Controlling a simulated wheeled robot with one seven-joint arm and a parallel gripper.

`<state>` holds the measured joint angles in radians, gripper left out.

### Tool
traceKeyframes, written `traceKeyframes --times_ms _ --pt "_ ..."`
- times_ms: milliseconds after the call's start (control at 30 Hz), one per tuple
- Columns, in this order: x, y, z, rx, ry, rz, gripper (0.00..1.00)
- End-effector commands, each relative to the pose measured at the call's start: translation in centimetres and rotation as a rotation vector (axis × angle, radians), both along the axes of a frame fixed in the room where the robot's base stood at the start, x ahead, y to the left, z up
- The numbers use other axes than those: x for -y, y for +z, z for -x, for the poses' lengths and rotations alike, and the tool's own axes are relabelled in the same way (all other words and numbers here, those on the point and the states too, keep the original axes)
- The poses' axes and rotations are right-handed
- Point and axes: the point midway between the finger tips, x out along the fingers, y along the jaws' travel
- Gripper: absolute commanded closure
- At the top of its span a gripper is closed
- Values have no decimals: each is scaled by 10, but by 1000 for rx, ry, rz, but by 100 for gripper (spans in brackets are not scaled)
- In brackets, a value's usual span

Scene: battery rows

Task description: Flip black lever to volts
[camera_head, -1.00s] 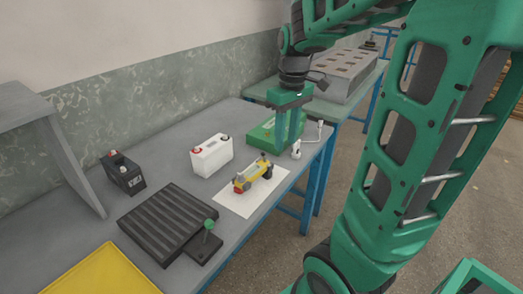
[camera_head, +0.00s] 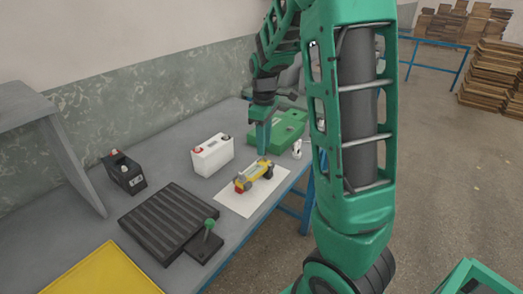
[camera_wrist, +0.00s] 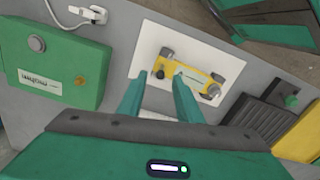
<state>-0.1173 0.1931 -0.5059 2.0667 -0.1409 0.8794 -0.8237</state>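A yellow device (camera_head: 253,176) with dark and grey round parts at its ends and a red piece lies on a white sheet (camera_head: 232,203). It also shows in the wrist view (camera_wrist: 197,79), with a small black part at its left end. I cannot make out a black lever or a volts mark for certain. My gripper (camera_head: 263,153) points down by the device's far end; contact cannot be told. In the wrist view my gripper (camera_wrist: 159,77) has its two fingers apart with nothing between them, and they overlap the sheet and the device's edge.
A green box (camera_head: 276,130) with a round grey button is behind, and a white plug (camera_head: 297,148) lies beside it. A white battery (camera_head: 212,155), a black battery (camera_head: 124,173), a ribbed black tray (camera_head: 168,222), a green-knobbed block (camera_head: 205,246) and a yellow tray (camera_head: 100,275) share the table.

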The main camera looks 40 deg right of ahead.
Motion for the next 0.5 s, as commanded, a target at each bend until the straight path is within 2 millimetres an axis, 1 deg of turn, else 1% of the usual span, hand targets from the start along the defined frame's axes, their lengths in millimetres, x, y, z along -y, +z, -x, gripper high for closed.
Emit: traceKeyframes --times_ms 33,200,300,500 --pt "0 -7 0 -2 -1 0 68" --pt "0 -23 0 -1 -1 0 68" --pt "1 -26 0 1 -1 -1 68" --pt "1 -27 0 2 -1 0 68"
